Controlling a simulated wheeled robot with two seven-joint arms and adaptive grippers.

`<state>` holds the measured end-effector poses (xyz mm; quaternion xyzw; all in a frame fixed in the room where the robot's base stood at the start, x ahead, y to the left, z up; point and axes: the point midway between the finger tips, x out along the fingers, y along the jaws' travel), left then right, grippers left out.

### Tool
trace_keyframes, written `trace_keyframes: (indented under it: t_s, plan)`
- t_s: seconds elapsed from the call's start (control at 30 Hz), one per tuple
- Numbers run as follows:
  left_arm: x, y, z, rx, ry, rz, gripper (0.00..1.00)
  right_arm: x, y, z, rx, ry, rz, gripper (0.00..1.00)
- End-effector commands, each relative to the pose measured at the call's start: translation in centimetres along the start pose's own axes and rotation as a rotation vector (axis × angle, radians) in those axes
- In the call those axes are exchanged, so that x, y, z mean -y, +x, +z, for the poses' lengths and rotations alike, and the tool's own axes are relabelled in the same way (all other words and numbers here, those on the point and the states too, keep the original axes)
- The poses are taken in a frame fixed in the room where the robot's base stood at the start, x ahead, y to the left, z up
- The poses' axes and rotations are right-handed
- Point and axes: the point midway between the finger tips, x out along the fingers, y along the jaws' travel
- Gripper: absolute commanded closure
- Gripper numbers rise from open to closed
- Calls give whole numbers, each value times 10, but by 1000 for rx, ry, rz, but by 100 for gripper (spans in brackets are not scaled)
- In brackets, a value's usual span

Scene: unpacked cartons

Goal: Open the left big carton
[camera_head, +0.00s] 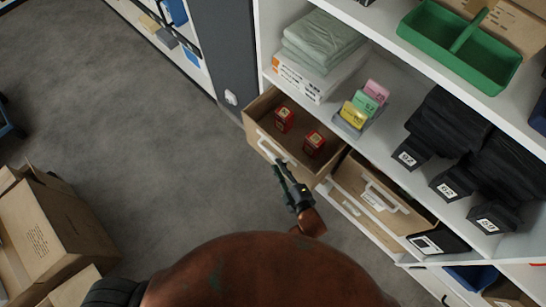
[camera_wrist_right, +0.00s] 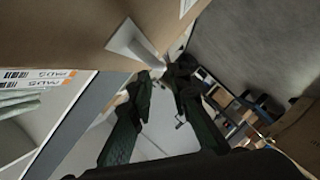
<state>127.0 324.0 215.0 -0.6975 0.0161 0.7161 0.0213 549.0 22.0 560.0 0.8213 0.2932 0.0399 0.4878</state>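The left big carton (camera_head: 256,136) is a brown open-topped box that juts out of the shelf like a drawer. Two small red boxes (camera_head: 314,143) lie inside, and a white handle (camera_head: 271,148) is on its front. In the right wrist view its cardboard front (camera_wrist_right: 70,35) and white handle (camera_wrist_right: 128,42) are close. My right gripper (camera_head: 279,167) is at the handle; in the wrist view its dark green fingers (camera_wrist_right: 162,75) converge around the handle's end and appear shut on it. My left gripper is not in view.
A second carton with a white handle (camera_head: 376,196) sits right of it in the shelf (camera_head: 345,128). Black bins (camera_head: 412,153), card holders (camera_head: 360,108) and a green tray (camera_head: 463,47) are on the shelves. Open cartons (camera_head: 50,225) stand at lower left. The grey floor between is clear.

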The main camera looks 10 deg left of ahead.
Motion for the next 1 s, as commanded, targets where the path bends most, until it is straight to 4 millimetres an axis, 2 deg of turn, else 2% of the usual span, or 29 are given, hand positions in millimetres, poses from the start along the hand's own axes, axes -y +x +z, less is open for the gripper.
trace_keyframes:
  t_s: [0.1, 0.3, 0.67, 0.77, 0.87, 0.97, 1.0]
  plan:
    - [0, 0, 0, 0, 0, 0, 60, 1, -23, 0, 0, -2, -2, 83]
    - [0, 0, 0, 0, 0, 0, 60, 1, -44, 0, 0, -1, -1, 83]
    - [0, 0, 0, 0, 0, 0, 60, 0, -49, 0, 0, 0, 0, 83]
    - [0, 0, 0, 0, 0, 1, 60, 5, -50, 7, 16, 13, -11, 83]
    - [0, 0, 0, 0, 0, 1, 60, 26, -57, 38, 90, 81, -57, 83]
    - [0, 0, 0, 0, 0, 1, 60, 66, -78, 95, 236, 221, -137, 83]
    - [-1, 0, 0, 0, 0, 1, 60, 87, -93, 123, 313, 293, -172, 83]
